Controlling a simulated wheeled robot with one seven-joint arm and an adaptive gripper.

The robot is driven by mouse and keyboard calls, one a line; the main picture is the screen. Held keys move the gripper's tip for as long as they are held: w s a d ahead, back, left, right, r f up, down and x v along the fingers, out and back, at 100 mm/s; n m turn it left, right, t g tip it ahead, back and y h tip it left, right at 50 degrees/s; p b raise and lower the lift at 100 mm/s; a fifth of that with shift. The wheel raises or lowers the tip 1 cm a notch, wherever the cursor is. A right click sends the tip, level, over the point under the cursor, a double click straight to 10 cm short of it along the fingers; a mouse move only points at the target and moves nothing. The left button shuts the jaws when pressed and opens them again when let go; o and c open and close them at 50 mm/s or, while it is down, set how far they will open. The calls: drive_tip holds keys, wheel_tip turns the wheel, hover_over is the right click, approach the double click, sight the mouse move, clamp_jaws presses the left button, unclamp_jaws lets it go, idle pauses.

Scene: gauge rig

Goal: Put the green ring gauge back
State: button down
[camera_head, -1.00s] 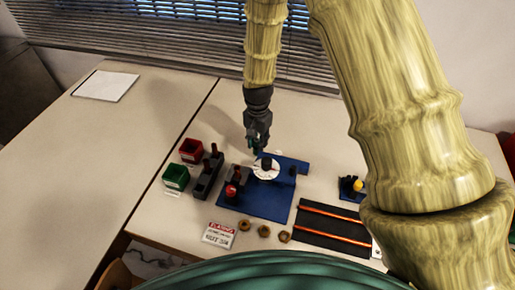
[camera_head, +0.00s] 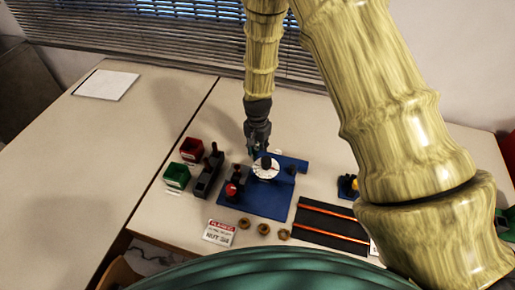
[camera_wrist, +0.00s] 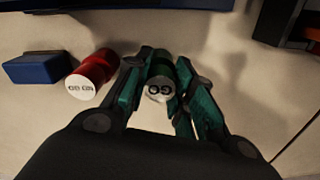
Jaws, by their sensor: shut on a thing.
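My gripper (camera_wrist: 160,95) is shut on a dark green cylindrical gauge (camera_wrist: 159,68) with a white end face marked GO. The fingers are on both sides of it in the wrist view. A red gauge (camera_wrist: 95,70) with a white face marked NO GO lies to its left, apart from the fingers. In the head view my gripper (camera_head: 256,152) is beside the white round dial (camera_head: 266,168) on the blue base plate (camera_head: 262,203); the held gauge is too small to make out clearly there. A red part (camera_head: 232,189) stands at the plate's left side.
A red bin (camera_head: 192,149), a green bin (camera_head: 177,175) and a dark rack (camera_head: 207,175) with upright handles stand at the left. Several brass rings (camera_head: 263,229) and a placard (camera_head: 219,232) lie in front. A black mat (camera_head: 330,226) with orange strips lies right. The left table is largely clear.

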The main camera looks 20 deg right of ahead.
drive_tip(key=c, duration=1.2)
unclamp_jaws()
wheel_tip(320, 180, up, 12)
drive_tip(key=b, duration=0.3)
drive_tip(key=shift+r, duration=0.1)
